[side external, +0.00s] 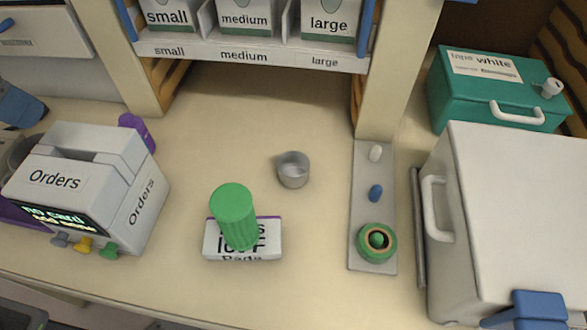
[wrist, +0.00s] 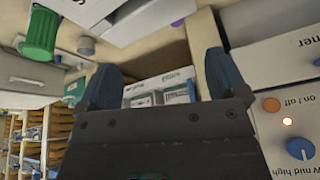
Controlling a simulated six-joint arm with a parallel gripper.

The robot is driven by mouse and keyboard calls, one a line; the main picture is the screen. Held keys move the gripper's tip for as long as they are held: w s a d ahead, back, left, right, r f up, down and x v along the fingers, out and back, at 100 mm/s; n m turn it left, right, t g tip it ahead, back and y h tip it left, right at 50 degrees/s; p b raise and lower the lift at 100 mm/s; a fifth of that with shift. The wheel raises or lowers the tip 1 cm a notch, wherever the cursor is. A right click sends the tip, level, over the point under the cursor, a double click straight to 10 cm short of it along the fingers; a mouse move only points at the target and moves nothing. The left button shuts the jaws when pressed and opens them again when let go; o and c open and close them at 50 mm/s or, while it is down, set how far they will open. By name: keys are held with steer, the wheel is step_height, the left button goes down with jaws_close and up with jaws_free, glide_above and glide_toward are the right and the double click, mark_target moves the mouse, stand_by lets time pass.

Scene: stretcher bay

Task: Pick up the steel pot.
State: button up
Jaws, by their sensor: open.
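The steel pot (side external: 293,172) is a small round grey cup. It stands upright and open on the beige counter, near the middle of the side view. In the wrist view a small grey round thing (wrist: 86,45), seemingly the same pot, shows at the upper left beside a green ribbed canister. My gripper (wrist: 163,78) is open, with its two blue fingers wide apart and nothing between them. The pot lies well outside the fingers. I cannot make out my gripper for sure in the side view.
The green canister (side external: 234,215) stands at a white pad box (side external: 243,241), left of and in front of the pot. A grey strip (side external: 372,210) with small items lies to the right. An Orders machine (side external: 85,185) stands left. Shelf posts rise behind. Counter around the pot is clear.

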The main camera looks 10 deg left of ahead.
steer(key=w+d+m+g, duration=0.1)
steer(key=w+d+m, duration=0.3)
steer(key=w+d, duration=0.5)
steer(key=m+g, duration=0.3)
steer(key=m, duration=0.5)
glide_above(293, 167)
steer(key=s, duration=0.3)
steer(key=f, duration=1.8)
steer(key=shift+w+a+f, duration=0.1)
steer(key=shift+a+f, duration=0.05)
steer(key=shift+a, duration=0.05)
steer(key=shift+w+d+f, duration=0.1)
steer(key=shift+d+f, duration=0.05)
steer(key=shift+f, duration=0.8)
steer(key=shift+w+d+f, duration=0.1)
steer(key=shift+d+f, duration=0.05)
steer(key=shift+f, duration=0.85)
steer(key=shift+w+d+f, duration=0.1)
steer(key=shift+d+f, duration=0.05)
steer(key=shift+f, duration=0.8)
steer(key=shift+c, duration=0.2)
steer(key=c, duration=1)
steer(key=shift+r, duration=0.15)
